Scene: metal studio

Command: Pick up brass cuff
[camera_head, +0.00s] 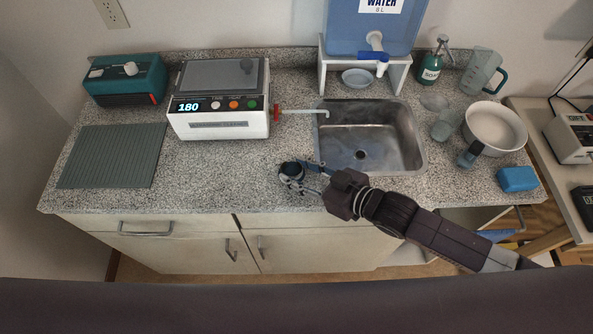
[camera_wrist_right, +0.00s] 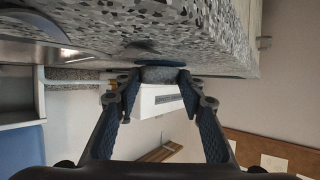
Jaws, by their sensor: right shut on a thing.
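My right gripper (camera_head: 296,177) reaches in from the right to the front part of the counter, left of the sink. It is shut on a small dark round thing (camera_head: 291,169), which has a dark top. In the right wrist view this thing (camera_wrist_right: 160,74) sits between the two fingertips (camera_wrist_right: 158,80), greyish with a dark blue edge, close to the speckled counter. I cannot tell whether it touches the counter. No brass colour shows on it, and I see no other thing like a brass cuff. My left gripper is out of view.
The white device reading 180 (camera_head: 220,118) stands behind my right gripper, with a pale spout beside it. The sink (camera_head: 395,125) lies to its right. A ribbed grey mat (camera_head: 112,155) and teal box (camera_head: 125,80) are left. A bowl (camera_head: 495,127) and blue sponge (camera_head: 517,178) are right.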

